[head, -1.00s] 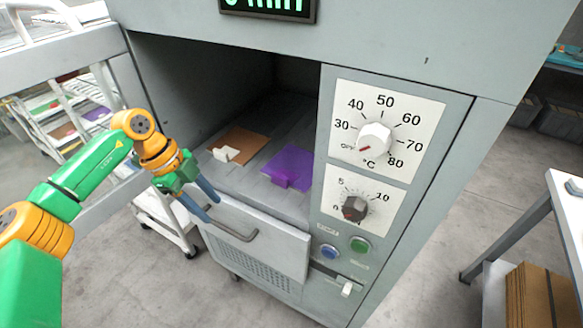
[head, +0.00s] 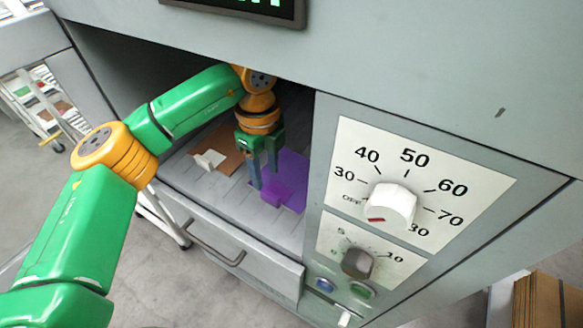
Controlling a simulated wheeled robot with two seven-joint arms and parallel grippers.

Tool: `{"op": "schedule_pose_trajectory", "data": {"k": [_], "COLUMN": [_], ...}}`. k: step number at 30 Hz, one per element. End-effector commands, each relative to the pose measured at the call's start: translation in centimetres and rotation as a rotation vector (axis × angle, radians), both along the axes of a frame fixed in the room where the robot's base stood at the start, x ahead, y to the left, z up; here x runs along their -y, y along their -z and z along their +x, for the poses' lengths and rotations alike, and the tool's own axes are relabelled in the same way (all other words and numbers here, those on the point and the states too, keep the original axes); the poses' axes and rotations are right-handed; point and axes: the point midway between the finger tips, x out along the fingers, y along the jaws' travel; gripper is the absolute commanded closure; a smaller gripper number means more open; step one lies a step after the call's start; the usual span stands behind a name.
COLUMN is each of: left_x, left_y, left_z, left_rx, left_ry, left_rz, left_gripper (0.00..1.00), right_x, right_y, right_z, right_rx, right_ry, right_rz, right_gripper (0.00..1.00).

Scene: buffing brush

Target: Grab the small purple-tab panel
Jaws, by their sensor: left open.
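The purple panel (head: 296,168) lies flat on the grey floor inside the open machine chamber, with a small upright purple tab (head: 271,193) at its front edge. My left gripper (head: 264,180) is open inside the chamber, fingers pointing down, just behind and above the purple tab. Its arm and fingers hide part of the panel's left side. I cannot tell whether a finger touches the panel. A brown panel (head: 226,149) with a white tab (head: 209,159) lies to the left. My right gripper is not in view.
The chamber's right wall carries the control face with a large white temperature knob (head: 391,203) and a smaller dark knob (head: 358,263). The lowered door (head: 235,263) with its handle hangs below the opening. The chamber roof edge is close above my arm.

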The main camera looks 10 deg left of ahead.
Motion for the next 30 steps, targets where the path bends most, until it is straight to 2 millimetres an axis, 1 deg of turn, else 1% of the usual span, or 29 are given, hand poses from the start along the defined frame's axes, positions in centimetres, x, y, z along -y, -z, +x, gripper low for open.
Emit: {"op": "schedule_pose_trajectory", "data": {"k": [4,6,9,12,17,18,20,21,22,23,30], "left_x": [0.2,0.5,0.5,0.5,0.5,0.5,0.5,0.5,0.5,0.5,0.5], "left_y": [2.0,3.4,5.3,6.0,6.1,6.1,6.1,6.1,6.1,6.1,6.1], "left_z": [0.0,0.0,0.1,0.1,0.1,0.1,0.1,0.1,0.1,0.1,0.2], "left_rx": [-0.005,-0.006,-0.004,0.000,0.001,0.001,0.001,0.001,0.001,0.001,0.001], "left_ry": [-0.001,-0.001,-0.001,0.000,-0.001,-0.001,-0.001,-0.001,-0.001,-0.001,-0.001], "left_rz": [0.001,0.001,-0.001,-0.001,-0.001,-0.001,-0.001,-0.001,-0.001,-0.001,-0.001], "left_gripper": [0.50,0.50,0.50,0.50,0.50,0.61,0.77,0.88,0.96,1.00,1.00], "right_x": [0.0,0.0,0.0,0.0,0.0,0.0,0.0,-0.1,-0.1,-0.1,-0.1], "right_y": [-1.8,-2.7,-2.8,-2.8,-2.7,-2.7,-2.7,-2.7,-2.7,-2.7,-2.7], "right_z": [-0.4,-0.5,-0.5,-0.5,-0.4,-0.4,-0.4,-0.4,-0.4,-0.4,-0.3], "right_rx": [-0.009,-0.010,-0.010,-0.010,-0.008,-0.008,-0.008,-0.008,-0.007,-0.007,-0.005], "right_ry": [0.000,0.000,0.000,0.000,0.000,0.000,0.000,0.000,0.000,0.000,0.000], "right_rz": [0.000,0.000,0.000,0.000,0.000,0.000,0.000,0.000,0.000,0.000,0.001], "right_gripper": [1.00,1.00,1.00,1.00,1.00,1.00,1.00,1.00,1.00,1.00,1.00]}}
